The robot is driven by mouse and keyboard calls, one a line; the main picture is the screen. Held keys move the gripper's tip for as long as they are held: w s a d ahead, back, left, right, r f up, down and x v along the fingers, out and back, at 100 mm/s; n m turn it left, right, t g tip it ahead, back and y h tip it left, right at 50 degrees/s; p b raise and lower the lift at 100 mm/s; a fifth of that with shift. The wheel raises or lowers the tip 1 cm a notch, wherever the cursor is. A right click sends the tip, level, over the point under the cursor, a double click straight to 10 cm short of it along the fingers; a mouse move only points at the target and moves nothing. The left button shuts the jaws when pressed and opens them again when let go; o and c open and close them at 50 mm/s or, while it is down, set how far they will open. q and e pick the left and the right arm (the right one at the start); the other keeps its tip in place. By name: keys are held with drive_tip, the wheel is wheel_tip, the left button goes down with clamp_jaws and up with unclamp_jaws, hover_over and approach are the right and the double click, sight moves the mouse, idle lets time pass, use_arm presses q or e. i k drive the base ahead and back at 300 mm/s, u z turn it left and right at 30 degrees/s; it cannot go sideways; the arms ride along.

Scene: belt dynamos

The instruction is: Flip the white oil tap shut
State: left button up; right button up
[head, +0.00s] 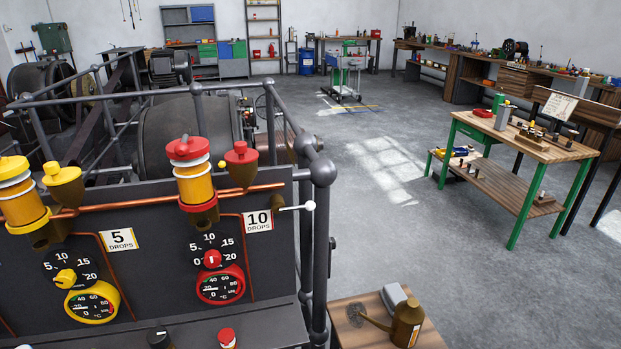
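A small lever with a white round knob (310,206) sticks out to the right at the right end of the dark panel, beside the "10 DROPS" label. It lies close to level. Neither of my grippers is in the head view, and nothing touches the lever.
A yellow oiler (22,203) and a red-capped oiler (193,185) stand on the dark panel (150,270), above dials. A grey railing (321,240) rises just right of the lever. A wooden surface (425,338) holds a brown oil can (407,325).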

sight(309, 206)
drive_tip(key=k, duration=0.5)
drive_tip(key=z, duration=1.95)
drive_tip(key=i, duration=1.4)
drive_tip(key=u, duration=2)
